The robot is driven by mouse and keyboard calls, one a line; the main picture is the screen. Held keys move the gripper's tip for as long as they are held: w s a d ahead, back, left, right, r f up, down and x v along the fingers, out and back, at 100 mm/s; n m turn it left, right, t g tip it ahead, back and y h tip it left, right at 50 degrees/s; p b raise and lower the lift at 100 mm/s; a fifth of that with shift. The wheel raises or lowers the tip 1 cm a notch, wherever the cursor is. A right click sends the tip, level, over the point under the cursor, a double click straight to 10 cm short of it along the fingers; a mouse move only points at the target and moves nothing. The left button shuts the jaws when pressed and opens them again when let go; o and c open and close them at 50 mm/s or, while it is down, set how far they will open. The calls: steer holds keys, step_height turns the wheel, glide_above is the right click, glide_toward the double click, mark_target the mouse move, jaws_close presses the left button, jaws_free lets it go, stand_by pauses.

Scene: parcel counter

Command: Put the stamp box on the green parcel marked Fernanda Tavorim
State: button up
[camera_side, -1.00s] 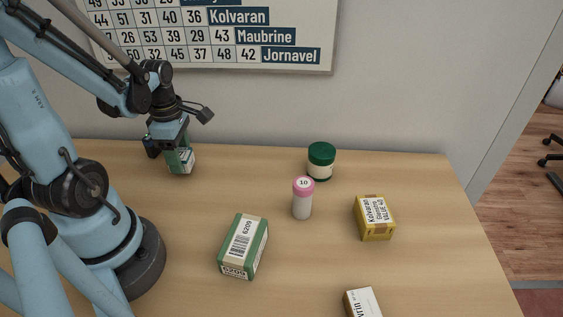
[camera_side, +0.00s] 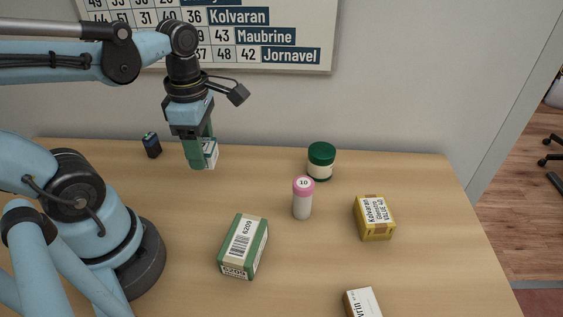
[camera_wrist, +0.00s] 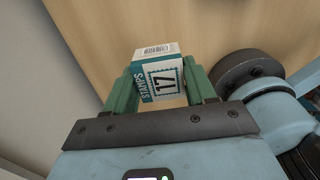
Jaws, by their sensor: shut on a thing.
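My gripper (camera_side: 203,152) has green fingers, which are shut on the stamp box (camera_wrist: 158,77). The box is white and teal and reads "STAMPS" and "17" in the wrist view. In the side view the stamp box (camera_side: 211,153) shows partly behind a finger, near the back of the counter; any gap beneath it is hard to judge. A green and white parcel (camera_side: 243,246) with a barcode and the number 6209 lies front right of my gripper. No name is readable on it.
A dark small item (camera_side: 152,145) stands left of my gripper. A green-lidded jar (camera_side: 321,161), a pink-capped bottle (camera_side: 302,198) and a yellow box (camera_side: 375,218) stand to the right. A white box (camera_side: 362,303) is cut off at the front. Counter between gripper and parcel is clear.

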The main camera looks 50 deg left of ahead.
steer(key=d+r+m, duration=0.1)
steer(key=d+m, duration=0.4)
steer(key=d, duration=0.3)
steer(key=m, duration=0.4)
glide_toward(243, 237)
steer(key=shift+f, duration=2.9)
steer(key=shift+f, duration=0.15)
steer(key=o, duration=1.1)
steer(key=shift+c, duration=0.2)
